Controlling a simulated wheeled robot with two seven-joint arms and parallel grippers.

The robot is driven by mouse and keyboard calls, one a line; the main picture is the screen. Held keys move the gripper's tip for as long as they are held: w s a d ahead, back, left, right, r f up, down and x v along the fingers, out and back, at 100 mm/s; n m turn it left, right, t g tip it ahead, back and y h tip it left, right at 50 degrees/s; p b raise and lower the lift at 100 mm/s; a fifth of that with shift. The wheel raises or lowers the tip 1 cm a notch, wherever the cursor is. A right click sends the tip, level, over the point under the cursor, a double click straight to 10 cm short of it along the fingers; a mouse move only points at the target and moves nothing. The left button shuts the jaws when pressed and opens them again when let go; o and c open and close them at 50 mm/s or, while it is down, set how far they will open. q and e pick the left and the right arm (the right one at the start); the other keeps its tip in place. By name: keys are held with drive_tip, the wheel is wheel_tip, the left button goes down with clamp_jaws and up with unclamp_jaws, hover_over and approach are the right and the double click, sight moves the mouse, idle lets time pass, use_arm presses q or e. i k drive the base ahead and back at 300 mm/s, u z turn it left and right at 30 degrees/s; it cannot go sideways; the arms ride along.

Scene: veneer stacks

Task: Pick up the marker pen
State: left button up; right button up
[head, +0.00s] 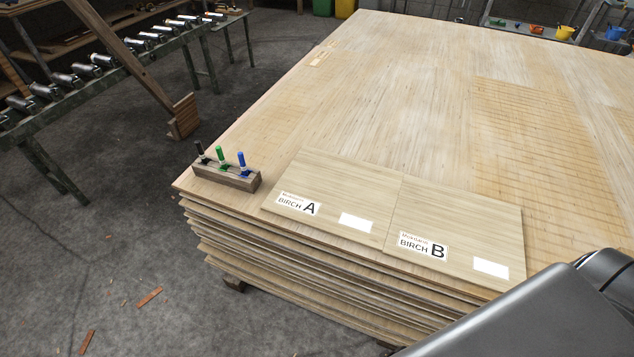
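Three marker pens stand upright in a wooden block holder (226,179) near the left front corner of the veneer stack. From left to right they are a black marker pen (201,153), a green marker pen (220,157) and a blue marker pen (242,163). The frames do not show which one the task names. A grey arm link of mine covers the lower right corner of the head view. Neither of my grippers shows.
The veneer stack (380,70) has a wide bare top. Two panels lie at its front, labelled BIRCH A (335,180) and BIRCH B (460,220), side by side. A roller conveyor (100,65) stands at the left beyond open floor. A wooden post leans beside it.

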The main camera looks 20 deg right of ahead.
sight(222, 160)
drive_tip(key=u, duration=1.55)
drive_tip(key=i, duration=1)
drive_tip(key=z, duration=2.3)
